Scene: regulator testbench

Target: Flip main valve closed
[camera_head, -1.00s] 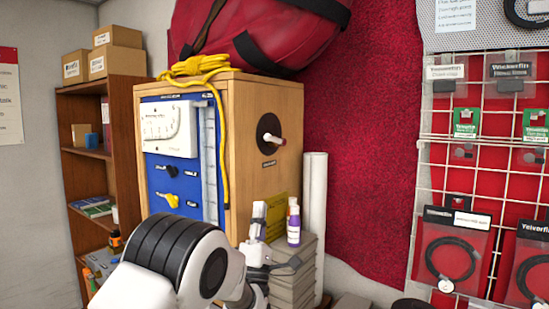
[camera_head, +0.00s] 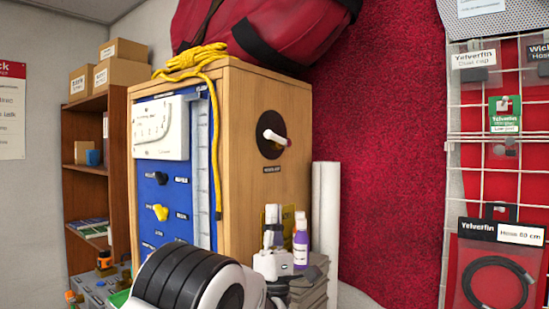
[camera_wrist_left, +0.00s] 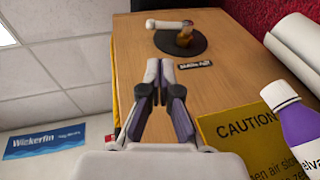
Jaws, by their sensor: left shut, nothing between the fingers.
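The main valve is on the right side wall of the wooden cabinet (camera_head: 240,160). Its white handle with a red tip (camera_head: 272,135) sits on a dark round plate (camera_head: 266,150) and points right, slightly down. In the left wrist view the handle (camera_wrist_left: 168,23) lies nearly level across the plate (camera_wrist_left: 188,44), above a small dark label (camera_wrist_left: 195,64). My left gripper (camera_head: 272,222) is below the valve in the head view, with fingers pointing up. In the wrist view its fingertips (camera_wrist_left: 160,70) are together, empty and apart from the handle. My right gripper is not in view.
A purple bottle (camera_head: 301,244) stands close right of my left gripper, by a yellow caution sign (camera_wrist_left: 235,130). White rolled tubes (camera_head: 325,205) stand farther right. A yellow rope (camera_head: 216,140) hangs at the cabinet's front corner. A red bag (camera_head: 270,30) lies on top.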

